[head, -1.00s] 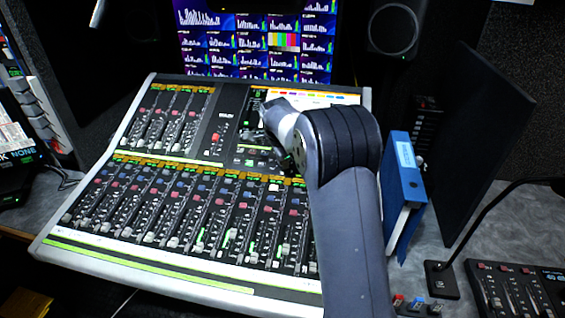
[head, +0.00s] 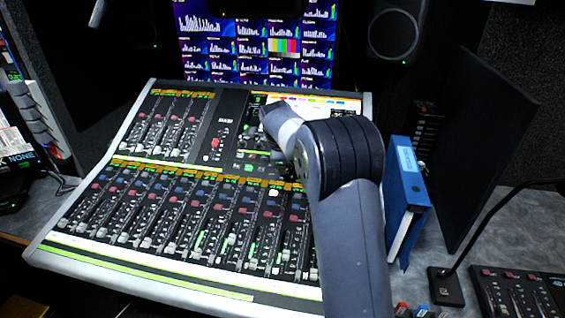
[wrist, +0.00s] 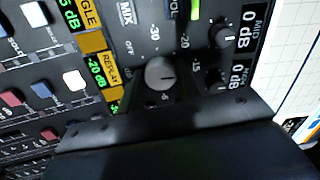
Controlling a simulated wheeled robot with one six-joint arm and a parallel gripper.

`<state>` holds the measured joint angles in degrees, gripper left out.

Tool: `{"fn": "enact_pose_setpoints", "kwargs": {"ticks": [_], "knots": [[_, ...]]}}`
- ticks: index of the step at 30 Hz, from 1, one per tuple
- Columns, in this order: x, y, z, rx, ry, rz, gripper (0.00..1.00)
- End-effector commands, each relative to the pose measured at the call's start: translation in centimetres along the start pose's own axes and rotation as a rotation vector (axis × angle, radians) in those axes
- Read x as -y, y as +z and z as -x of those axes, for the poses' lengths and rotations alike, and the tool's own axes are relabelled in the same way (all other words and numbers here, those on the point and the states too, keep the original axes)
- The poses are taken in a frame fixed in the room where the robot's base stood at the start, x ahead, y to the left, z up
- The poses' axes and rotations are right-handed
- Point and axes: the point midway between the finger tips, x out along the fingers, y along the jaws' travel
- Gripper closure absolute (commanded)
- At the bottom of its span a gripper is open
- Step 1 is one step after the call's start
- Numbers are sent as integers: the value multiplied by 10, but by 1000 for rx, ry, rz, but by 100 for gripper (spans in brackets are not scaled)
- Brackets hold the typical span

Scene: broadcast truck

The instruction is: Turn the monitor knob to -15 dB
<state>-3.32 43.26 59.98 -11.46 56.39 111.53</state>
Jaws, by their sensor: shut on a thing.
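The monitor knob (wrist: 160,75) is a round grey cap with a pale pointer line, seen in the wrist view. Printed marks OFF, -30, -20 and -15 run around its upper and right sides. The pointer line faces right, close to the -15 mark (wrist: 196,67); I cannot tell if it is exactly on it. My gripper (wrist: 163,82) is shut on the knob, its dark fingers beside the cap and its body filling the lower picture. In the head view my arm hides most of the knob area on the mixing console (head: 140,260).
Smaller knobs (wrist: 223,36) stand right of the monitor knob, with lit buttons (wrist: 74,80) to its left. Several faders cover the console. A blue binder (head: 408,190) stands close to the right of my arm. A screen (head: 250,50) is behind the console.

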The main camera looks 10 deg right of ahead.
Motion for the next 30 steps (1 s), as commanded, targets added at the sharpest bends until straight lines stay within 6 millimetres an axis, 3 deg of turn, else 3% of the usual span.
{"fn": "enact_pose_setpoints", "kwargs": {"ticks": [5, 6, 13, 23, 30], "knots": [[0, 0, 0, 0, 0, 1, 90], [0, 0, 0, 0, 0, 1, 64], [0, 0, 0, 0, 0, 2, 46], [1, 0, 7, 1, -2, 2, 46], [1, 1, 50, 2, -5, 2, 46]]}}
